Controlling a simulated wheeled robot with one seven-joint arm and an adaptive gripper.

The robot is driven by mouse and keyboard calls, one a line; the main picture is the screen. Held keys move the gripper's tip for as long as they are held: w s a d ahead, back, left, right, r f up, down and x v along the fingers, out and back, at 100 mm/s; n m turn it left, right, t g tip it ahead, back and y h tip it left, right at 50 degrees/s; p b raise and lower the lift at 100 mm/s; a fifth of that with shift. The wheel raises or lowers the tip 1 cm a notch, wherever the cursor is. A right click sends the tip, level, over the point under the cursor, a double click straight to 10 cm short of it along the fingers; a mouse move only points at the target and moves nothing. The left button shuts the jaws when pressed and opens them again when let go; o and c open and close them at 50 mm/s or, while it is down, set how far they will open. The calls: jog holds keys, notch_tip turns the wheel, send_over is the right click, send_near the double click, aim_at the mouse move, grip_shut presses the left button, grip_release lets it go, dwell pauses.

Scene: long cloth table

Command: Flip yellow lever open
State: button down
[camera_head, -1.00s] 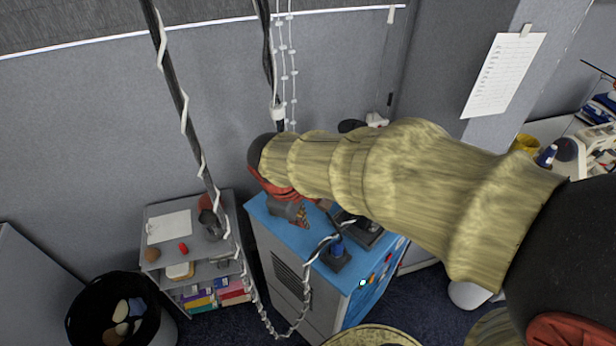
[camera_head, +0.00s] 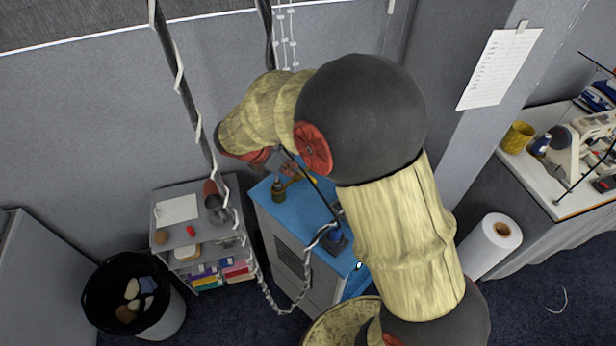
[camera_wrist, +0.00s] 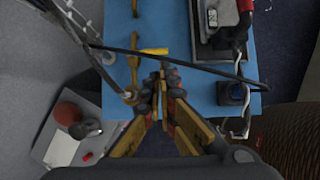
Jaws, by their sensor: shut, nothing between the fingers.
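In the wrist view a small yellow lever (camera_wrist: 154,51) sticks out sideways from a thin brass-yellow pipe (camera_wrist: 133,65) that runs along the blue cabinet top (camera_wrist: 180,35). My gripper (camera_wrist: 162,82) is shut and empty, its fingertips a little below the lever in that picture. I cannot tell whether the tips touch anything. In the head view my gripper (camera_head: 277,160) hangs over the blue cabinet top (camera_head: 300,210), and yellow fittings (camera_head: 290,182) show partly beneath it. My arm hides the cabinet's right side there.
A dark cable (camera_wrist: 190,64) crosses the cabinet top close to my fingertips. A grey shelf (camera_head: 180,235) and a black bin (camera_head: 130,300) stand left of the cabinet.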

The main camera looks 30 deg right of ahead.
jog(key=x, duration=1.4)
jog(key=shift+p, duration=0.4)
jog(key=shift+d+n+t+b, duration=0.5)
jog(key=shift+d+n, duration=0.15)
jog(key=shift+n, duration=0.25)
jog(key=shift+w+d+n+t+y+b, duration=0.1)
jog(key=shift+d+n+t+y+b, duration=0.4)
jog(key=shift+n, duration=0.3)
jog(key=w+d+n+t+y, duration=0.2)
jog(key=w+d+n+y, duration=0.2)
jog(key=n, duration=0.8)
jog(key=shift+w+d+n+t+y+p, duration=0.3)
jog(key=shift+w+d+y+p, duration=0.1)
jog(key=shift+w+y, duration=0.7)
jog(key=shift+s+a, duration=0.1)
jog(key=shift+a, duration=0.15)
jog(key=shift+a, duration=0.55)
